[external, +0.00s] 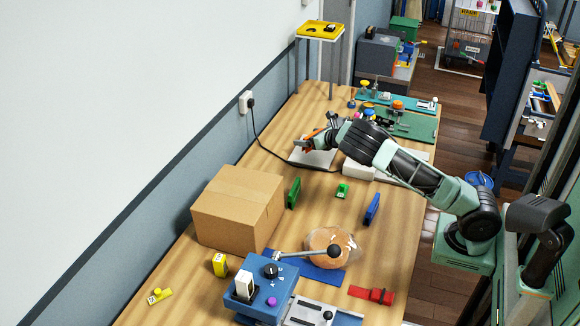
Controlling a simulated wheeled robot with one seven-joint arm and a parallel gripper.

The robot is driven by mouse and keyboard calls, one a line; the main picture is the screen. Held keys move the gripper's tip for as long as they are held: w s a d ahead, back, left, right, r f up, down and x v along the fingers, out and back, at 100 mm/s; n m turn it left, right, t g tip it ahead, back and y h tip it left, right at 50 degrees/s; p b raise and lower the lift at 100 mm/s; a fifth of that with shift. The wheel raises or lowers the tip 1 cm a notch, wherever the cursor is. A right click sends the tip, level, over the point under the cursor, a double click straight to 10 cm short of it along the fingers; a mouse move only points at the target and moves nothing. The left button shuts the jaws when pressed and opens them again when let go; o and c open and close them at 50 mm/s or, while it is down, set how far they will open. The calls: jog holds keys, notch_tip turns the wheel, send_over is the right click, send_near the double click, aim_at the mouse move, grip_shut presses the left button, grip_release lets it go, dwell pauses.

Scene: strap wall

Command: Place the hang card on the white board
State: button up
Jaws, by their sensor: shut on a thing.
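My gripper (313,141) is over the far half of the wooden table, at the end of my arm reaching in from the right. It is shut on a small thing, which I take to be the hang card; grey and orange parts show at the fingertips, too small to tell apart. A flat white board (314,159) lies on the table just below my gripper. The gripper partly covers it, and I cannot tell whether the held thing touches it.
A cardboard box (238,208) stands left of centre. Green clips, a blue clip (372,208), a bagged round item (330,245) and a blue machine (268,285) are nearer. A black cord (262,140) runs from the wall socket. Tool trays (415,127) lie behind.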

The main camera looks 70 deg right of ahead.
jog(key=shift+f, duration=1.65)
jog(key=shift+f, duration=0.2)
jog(key=o, duration=0.6)
jog(key=shift+o, duration=0.4)
jog(key=shift+r, duration=0.3)
jog(key=v, duration=1.2)
jog(key=shift+b, duration=0.3)
jog(key=shift+d, duration=0.1)
